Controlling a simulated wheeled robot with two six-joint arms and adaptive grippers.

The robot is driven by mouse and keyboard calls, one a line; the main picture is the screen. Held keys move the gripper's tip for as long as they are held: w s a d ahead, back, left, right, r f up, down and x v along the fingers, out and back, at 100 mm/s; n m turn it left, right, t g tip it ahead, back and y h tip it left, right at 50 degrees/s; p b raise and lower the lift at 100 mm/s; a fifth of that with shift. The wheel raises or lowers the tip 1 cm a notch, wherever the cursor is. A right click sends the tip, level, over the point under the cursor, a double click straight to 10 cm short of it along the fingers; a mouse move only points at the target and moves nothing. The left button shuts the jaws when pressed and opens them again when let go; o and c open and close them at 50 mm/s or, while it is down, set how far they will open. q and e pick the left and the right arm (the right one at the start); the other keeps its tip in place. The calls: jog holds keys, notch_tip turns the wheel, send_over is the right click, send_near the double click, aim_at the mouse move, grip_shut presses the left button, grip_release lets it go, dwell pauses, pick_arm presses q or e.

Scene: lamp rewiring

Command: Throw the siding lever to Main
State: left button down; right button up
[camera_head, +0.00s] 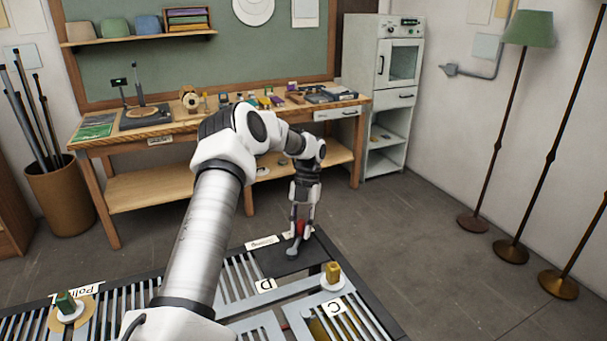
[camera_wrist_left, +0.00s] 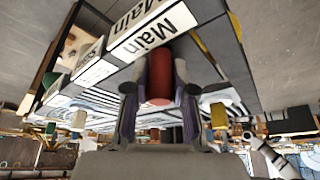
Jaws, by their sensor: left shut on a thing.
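My left gripper (camera_head: 300,228) reaches down at the far edge of the track board. Its fingers are shut on the siding lever's red handle (camera_head: 301,227), which also shows between the fingers in the left wrist view (camera_wrist_left: 159,82). A dark lever base (camera_head: 285,262) lies below it. A white label reading "Siding" (camera_head: 262,242) is left of the lever. A "Main" label (camera_wrist_left: 165,25) shows close to the red handle in the left wrist view. The exact tilt of the lever is hard to tell. My right gripper is not seen.
The slatted board holds a green peg (camera_head: 66,302) at left and a yellow peg (camera_head: 333,271) right of the lever, near plates marked D (camera_head: 266,285) and C (camera_head: 334,307). A workbench (camera_head: 180,127) stands behind. Floor lamps (camera_head: 513,250) stand at right; the floor between is clear.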

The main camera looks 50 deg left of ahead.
pick_arm(q)
jog(key=shift+d+f+m, duration=0.15)
jog(key=shift+d+m, duration=0.05)
jog(key=shift+m, duration=0.2)
jog(key=c, duration=1)
grip_release()
jog(key=shift+c, duration=0.2)
jog(key=shift+o, duration=0.5)
jog(key=shift+w, duration=0.2)
notch_tip(320, 180, up, 10)
jog(key=shift+r, duration=0.1)
